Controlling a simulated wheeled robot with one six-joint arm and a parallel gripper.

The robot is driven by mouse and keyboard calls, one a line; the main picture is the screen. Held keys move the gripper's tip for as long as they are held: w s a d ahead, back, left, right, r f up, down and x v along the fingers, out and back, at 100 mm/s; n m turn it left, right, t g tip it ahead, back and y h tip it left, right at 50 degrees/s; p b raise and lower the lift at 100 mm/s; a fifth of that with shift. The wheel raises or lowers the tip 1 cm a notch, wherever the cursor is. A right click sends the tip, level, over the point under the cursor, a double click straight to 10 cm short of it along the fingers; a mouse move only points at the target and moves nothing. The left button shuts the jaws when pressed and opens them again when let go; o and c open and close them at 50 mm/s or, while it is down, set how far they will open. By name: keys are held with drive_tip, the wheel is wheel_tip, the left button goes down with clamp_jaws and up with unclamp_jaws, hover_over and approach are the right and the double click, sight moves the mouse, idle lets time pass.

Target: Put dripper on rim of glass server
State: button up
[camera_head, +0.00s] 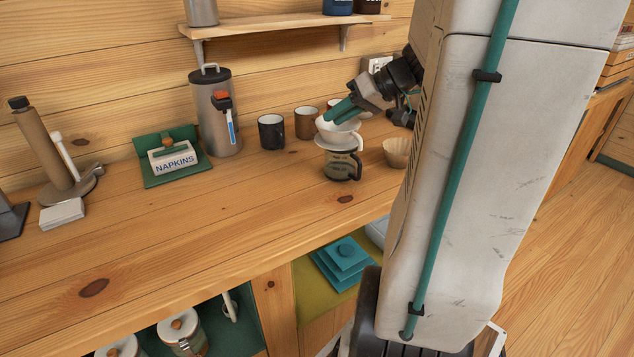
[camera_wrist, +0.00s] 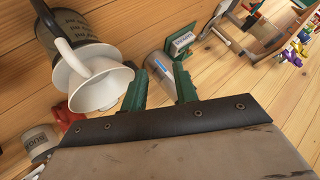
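The white dripper (camera_head: 337,133) sits on top of the dark, see-through glass server (camera_head: 340,166), its wide flange over the server's rim. It looks about level; exact seating at the rim is partly hidden by the flange. The server stands upright on the counter, its dark handle to the right. In the wrist view the dripper (camera_wrist: 104,88) and the server (camera_wrist: 88,20) are at the left. My gripper (camera_head: 341,110) is just above the dripper. Its two green fingers (camera_wrist: 160,80) are apart with nothing between them; the left one is very close to the dripper's rim, contact unclear.
A dark mug (camera_head: 271,132) and brown mugs (camera_head: 305,123) stand behind the server. A paper filter cup (camera_head: 397,152) is at its right. A grey canister (camera_head: 215,115) and a napkin holder (camera_head: 172,158) stand left. The counter front (camera_head: 220,210) is clear.

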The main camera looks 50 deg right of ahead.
drive_tip(key=s+a+n+g, duration=0.1)
drive_tip(key=s+a+g, duration=0.15)
drive_tip(key=a, duration=0.65)
drive_tip(key=s+a+g, duration=0.1)
drive_tip(key=a+g, duration=0.2)
drive_tip(key=a, duration=0.5)
drive_tip(key=s+a+f+g+h, duration=0.1)
drive_tip(key=s+a+g+h, duration=0.1)
drive_tip(key=s+a+h, duration=0.3)
drive_tip(key=s+a, duration=0.3)
drive_tip(key=s, duration=0.3)
drive_tip(key=shift+s+a+f+h, duration=0.15)
drive_tip(key=shift+f+h, duration=0.15)
drive_tip(key=shift+f, duration=0.05)
drive_tip(key=shift+o, duration=0.2)
